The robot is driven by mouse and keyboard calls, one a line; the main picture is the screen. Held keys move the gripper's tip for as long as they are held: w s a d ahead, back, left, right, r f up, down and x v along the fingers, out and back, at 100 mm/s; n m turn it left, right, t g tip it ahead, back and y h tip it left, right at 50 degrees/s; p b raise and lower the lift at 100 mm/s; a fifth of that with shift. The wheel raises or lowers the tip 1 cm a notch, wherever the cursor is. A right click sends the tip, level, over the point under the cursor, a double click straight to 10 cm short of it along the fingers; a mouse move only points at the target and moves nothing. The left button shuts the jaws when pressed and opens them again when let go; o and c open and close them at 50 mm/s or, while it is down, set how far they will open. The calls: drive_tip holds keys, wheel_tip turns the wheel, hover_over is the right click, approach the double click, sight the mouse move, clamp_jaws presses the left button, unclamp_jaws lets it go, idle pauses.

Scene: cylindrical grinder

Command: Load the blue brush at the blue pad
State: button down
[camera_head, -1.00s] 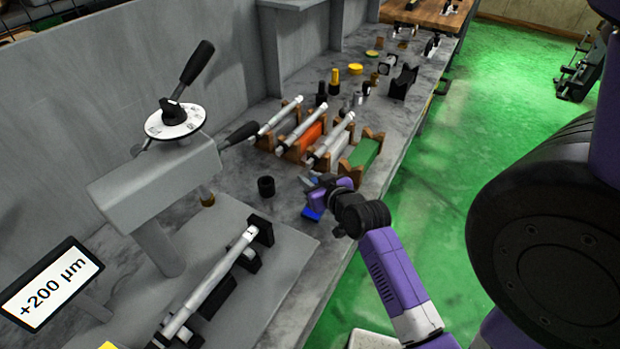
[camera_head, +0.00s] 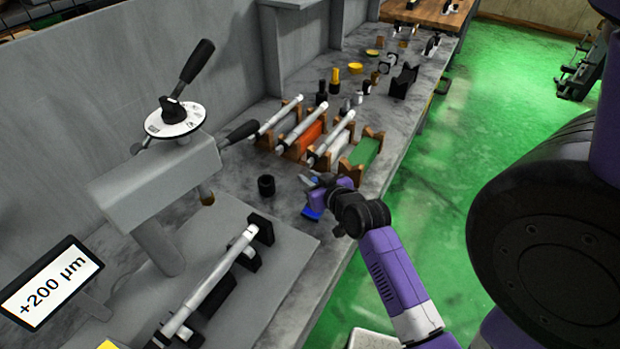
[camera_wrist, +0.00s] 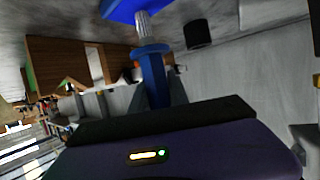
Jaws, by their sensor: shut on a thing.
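My gripper (camera_head: 322,186) is over the bench, near its right edge, shut on the blue brush. In the wrist view the brush's blue handle (camera_wrist: 153,72) sticks out from between the jaws, with a short pale, ribbed bristle end (camera_wrist: 143,24) beyond it. The blue pad (camera_head: 311,213) lies on the grey bench just below my gripper; part of it also shows at the top edge of the wrist view (camera_wrist: 118,10). The bristle end meets the pad's edge in the picture; I cannot tell whether they touch.
A black cup (camera_head: 266,186) stands left of my gripper. The display (camera_head: 48,285) reads +200 µm.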

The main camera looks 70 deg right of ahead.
drive_tip(key=shift+f, duration=0.55)
idle(1.2)
wheel_tip(320, 180, up, 7)
drive_tip(key=p, duration=0.6)
idle(0.3)
drive_tip(key=shift+r, duration=0.1)
idle(0.7)
